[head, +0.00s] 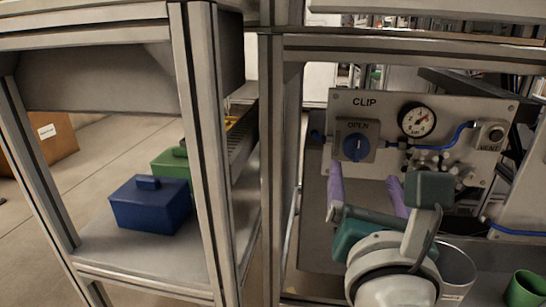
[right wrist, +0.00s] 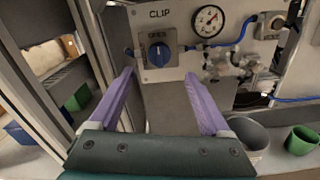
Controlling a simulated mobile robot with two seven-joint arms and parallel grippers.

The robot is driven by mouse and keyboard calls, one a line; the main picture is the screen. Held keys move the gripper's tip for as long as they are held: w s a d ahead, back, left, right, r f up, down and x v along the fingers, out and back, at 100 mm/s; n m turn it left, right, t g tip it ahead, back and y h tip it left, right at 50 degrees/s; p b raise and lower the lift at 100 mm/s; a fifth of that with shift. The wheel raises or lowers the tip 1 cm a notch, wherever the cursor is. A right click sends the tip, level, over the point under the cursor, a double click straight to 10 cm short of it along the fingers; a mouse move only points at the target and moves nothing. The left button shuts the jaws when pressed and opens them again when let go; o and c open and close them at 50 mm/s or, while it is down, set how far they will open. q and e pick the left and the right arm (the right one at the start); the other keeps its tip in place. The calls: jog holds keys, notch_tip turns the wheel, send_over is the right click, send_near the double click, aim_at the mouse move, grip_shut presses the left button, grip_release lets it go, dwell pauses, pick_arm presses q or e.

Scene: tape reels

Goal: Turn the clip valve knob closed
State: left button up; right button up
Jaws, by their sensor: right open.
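The clip valve knob (head: 356,147) is blue and round, on a grey plate marked OPEN. It sits on the left of the panel (head: 455,103) marked CLIP. The knob also shows in the right wrist view (right wrist: 158,54), up ahead between the fingers. My right gripper (head: 366,187) has two purple fingers, spread wide with nothing between them. It is below and in front of the knob, apart from it. In the right wrist view my right gripper (right wrist: 160,80) is also open and empty. My left gripper is not in view.
A gauge (head: 417,119) and blue tubing are on the panel right of the knob. A frame post (head: 271,160) stands left of the panel. A blue box (head: 150,207) and a green box (head: 172,166) sit on the left shelf. A green cup (head: 524,290) is at lower right.

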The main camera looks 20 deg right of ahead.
aim_at(357, 152)
jog(key=x, duration=0.8)
jog(key=shift+w+r+b, duration=0.1)
jog(key=shift+b, duration=0.3)
jog(key=shift+c, duration=0.3)
grip_shut()
